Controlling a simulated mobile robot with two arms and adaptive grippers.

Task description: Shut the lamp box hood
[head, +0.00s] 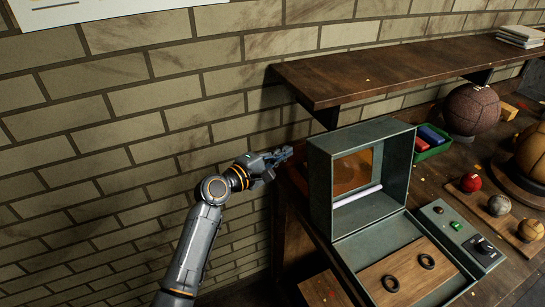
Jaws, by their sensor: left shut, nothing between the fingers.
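The lamp box stands on the wooden bench. Its grey-green hood (382,139) is raised, with its open side facing the front. Inside it show an orange-brown panel (353,172) and a white tube (357,196). The flat base (362,248) lies in front, with a wooden board (405,276) bearing two black rings. My left gripper (286,154) is shut and empty, just left of the hood and apart from it as far as I can tell. My right gripper is not in view.
A control panel (462,232) with a green switch and black knob adjoins the base. A shelf (390,70) runs along the brick wall behind. Right of the hood are a green tray (431,150), a large brown ball (472,108) and several small balls, including a red one (471,182).

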